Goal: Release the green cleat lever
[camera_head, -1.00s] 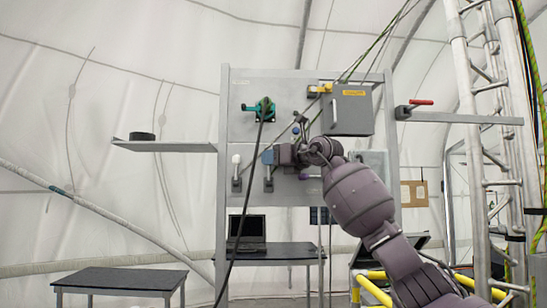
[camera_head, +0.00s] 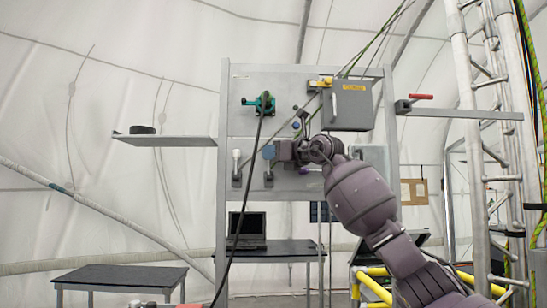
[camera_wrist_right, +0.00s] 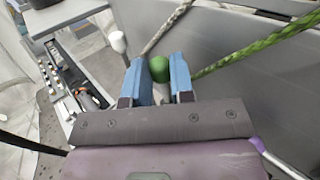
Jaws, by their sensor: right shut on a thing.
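The green cleat lever's rounded green knob (camera_wrist_right: 159,68) shows in the right wrist view between the two blue fingertips of my right gripper (camera_wrist_right: 160,80). The gripper is shut on it. In the head view my right gripper (camera_head: 269,153) is at the lower left part of the upright grey panel (camera_head: 243,90), and its blue fingertip hides the green knob there. A grey lever base shows just below the fingertip.
A white-knobbed lever (camera_head: 236,156) stands just left of my gripper. Ropes run across the panel. A shelf (camera_head: 170,141) juts out left.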

